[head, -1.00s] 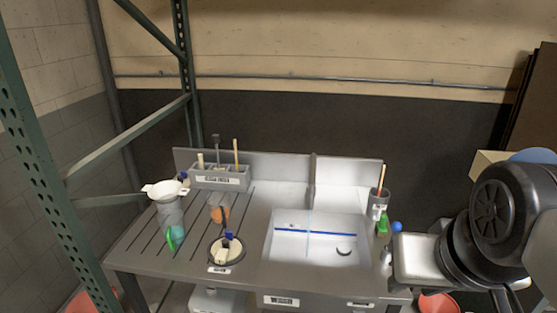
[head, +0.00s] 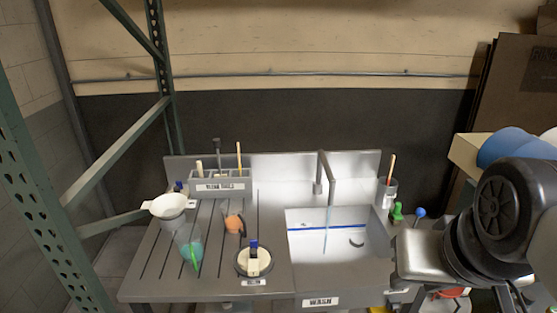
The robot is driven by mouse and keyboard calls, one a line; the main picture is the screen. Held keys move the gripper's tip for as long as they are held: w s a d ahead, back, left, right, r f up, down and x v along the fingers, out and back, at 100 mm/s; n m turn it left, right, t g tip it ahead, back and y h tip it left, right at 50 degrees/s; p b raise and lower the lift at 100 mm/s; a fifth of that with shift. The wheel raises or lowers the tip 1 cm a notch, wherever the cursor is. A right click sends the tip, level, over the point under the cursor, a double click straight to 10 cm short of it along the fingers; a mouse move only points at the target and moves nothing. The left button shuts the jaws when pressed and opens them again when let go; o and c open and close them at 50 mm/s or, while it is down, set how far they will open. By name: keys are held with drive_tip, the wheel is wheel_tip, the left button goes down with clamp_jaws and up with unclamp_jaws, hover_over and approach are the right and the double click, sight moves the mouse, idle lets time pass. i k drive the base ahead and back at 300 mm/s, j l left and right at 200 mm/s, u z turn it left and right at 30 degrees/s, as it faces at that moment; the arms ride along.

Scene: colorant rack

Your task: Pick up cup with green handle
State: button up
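A clear cup (head: 183,240) with teal contents low down stands on the slatted left part of the metal counter (head: 222,287). Its green handle (head: 194,258) slants on the near side. The cup is just in front of a white funnel-like bowl (head: 170,207) and left of an orange cup (head: 233,222) with a dark handle. My gripper does not show in the head view; only dark and silver links of my arm are visible at the right, far from the cup.
A sink (head: 338,268) marked WASH is on the right of the counter. A round white-topped container (head: 253,264) stands near the front edge. A tool holder (head: 220,186) stands at the back. A green rack frame (head: 58,205) rises along the left.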

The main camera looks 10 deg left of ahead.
sight(188, 238)
drive_tip(key=j, duration=0.35)
drive_tip(key=k+j, duration=0.15)
drive_tip(key=j, duration=0.25)
drive_tip(key=j+z, duration=0.1)
drive_tip(key=j, duration=0.25)
drive_tip(key=i+j, duration=0.1)
drive_tip(key=j, duration=0.2)
drive_tip(key=i+j, duration=0.1)
drive_tip(key=j, duration=0.15)
drive_tip(key=i+j, duration=0.1)
drive_tip(key=j, duration=0.2)
